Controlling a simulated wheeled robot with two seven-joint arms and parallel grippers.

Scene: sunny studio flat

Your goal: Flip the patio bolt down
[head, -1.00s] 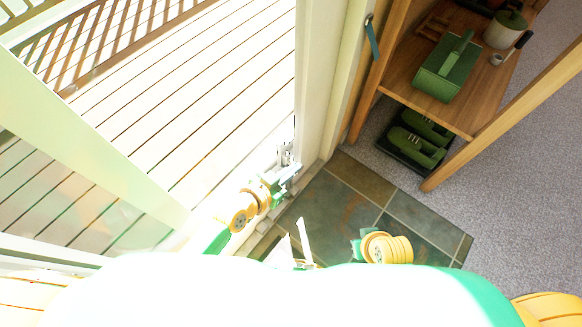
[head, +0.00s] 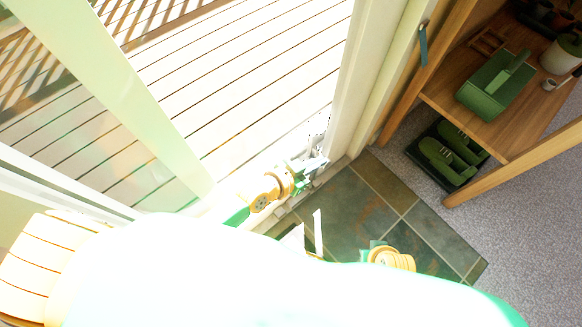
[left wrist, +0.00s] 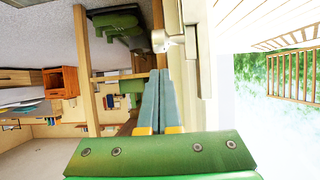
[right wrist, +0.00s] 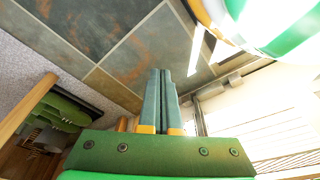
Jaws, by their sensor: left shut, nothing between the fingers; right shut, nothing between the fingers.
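A pale metal fitting, apparently the patio bolt (left wrist: 165,40), sits on the white door frame in the left wrist view, just beyond the fingertips. In the head view the bolt (head: 318,126) is a small grey shape low on the frame, washed out by glare. I cannot tell which way its lever points. My left gripper (head: 316,165) is just below it and close to the frame; its fingers (left wrist: 159,72) are shut and empty. I cannot tell whether they touch the bolt.
The glass patio door (head: 100,120) stands at the left, with a bright deck (head: 240,80) outside. Slate tiles (head: 345,205) lie inside the threshold. A wooden shelf (head: 470,85) with a green caddy (head: 495,85) and green shoes (head: 447,155) stands at the right. Grey carpet (head: 530,190) is clear.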

